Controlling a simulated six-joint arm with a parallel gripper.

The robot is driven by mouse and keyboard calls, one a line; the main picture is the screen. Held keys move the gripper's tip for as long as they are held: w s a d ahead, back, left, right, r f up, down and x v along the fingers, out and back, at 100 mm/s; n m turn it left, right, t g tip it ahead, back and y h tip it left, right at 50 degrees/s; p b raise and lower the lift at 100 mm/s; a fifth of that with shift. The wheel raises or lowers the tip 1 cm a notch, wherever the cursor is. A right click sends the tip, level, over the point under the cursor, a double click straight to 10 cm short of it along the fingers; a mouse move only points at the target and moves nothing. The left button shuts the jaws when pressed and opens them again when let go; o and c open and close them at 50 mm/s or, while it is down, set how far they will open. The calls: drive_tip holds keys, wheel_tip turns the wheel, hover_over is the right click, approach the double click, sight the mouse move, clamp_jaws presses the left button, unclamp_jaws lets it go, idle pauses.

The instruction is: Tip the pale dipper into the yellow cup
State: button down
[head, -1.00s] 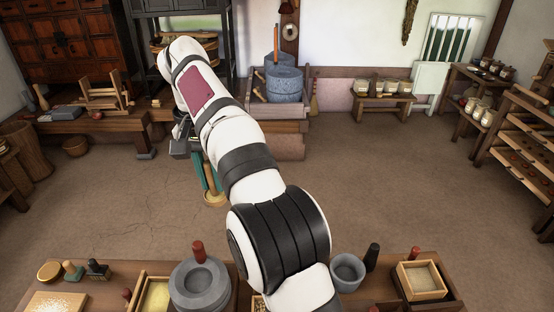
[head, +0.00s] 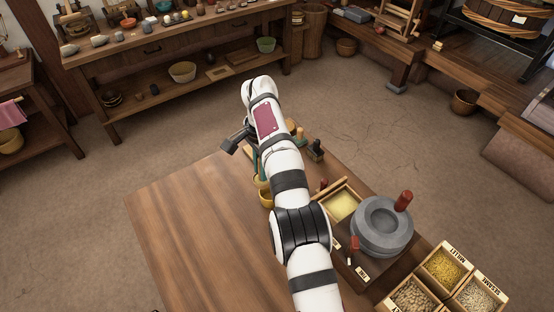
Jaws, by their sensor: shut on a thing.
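My gripper (head: 259,170) hangs over the wooden table, just left of my arm in the head view. Its teal fingers are shut on the pale dipper (head: 264,192), whose yellowish round bowl shows below them. My arm covers part of the fingers and the dipper's handle. I cannot tell from this view whether the bowl is level or what is in it. I cannot make out a separate yellow cup; my arm hides part of the table.
The table (head: 190,230) is bare on the left. Stamps (head: 316,150) stand beyond my arm. Right of it are a box of yellow meal (head: 341,205), a grey stone quern (head: 382,228) with a red handle, and grain boxes (head: 445,266). A shelf bench (head: 180,55) stands behind.

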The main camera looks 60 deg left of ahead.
drive_tip(key=shift+w+d+f+g+y, duration=0.25)
drive_tip(key=shift+d+g+y, duration=0.25)
drive_tip(key=shift+y, duration=0.1)
drive_tip(key=d+f+g+y, duration=0.1)
drive_tip(key=g+y, duration=0.1)
drive_tip(key=w+f+g+y, duration=0.1)
drive_tip(key=g+y, duration=0.1)
drive_tip(key=w+d+f+g+y, duration=0.1)
drive_tip(key=y, duration=0.2)
drive_tip(key=shift+w+d+f+g, duration=0.15)
drive_tip(key=shift+d+f+g, duration=0.15)
drive_tip(key=shift+g, duration=0.1)
drive_tip(key=shift+r, duration=0.1)
idle(0.6)
drive_tip(key=s+a+r+t+h, duration=0.1)
drive_tip(key=t+h, duration=0.1)
drive_tip(key=s+a+r+t+h, duration=0.1)
drive_tip(key=t+h, duration=0.1)
drive_tip(key=a+r+t+h, duration=0.1)
drive_tip(key=h, duration=0.2)
drive_tip(key=shift+s+a+r+t, duration=0.15)
drive_tip(key=shift+s+r+t, duration=0.05)
drive_tip(key=shift+s+t, duration=0.2)
drive_tip(key=shift+a+r+t+h, duration=0.15)
drive_tip(key=shift+r+t+h, duration=0.05)
drive_tip(key=shift+t+h, duration=0.35)
drive_tip(key=shift+r+h, duration=0.1)
drive_tip(key=shift+h, duration=0.15)
drive_tip(key=shift+s, duration=0.1)
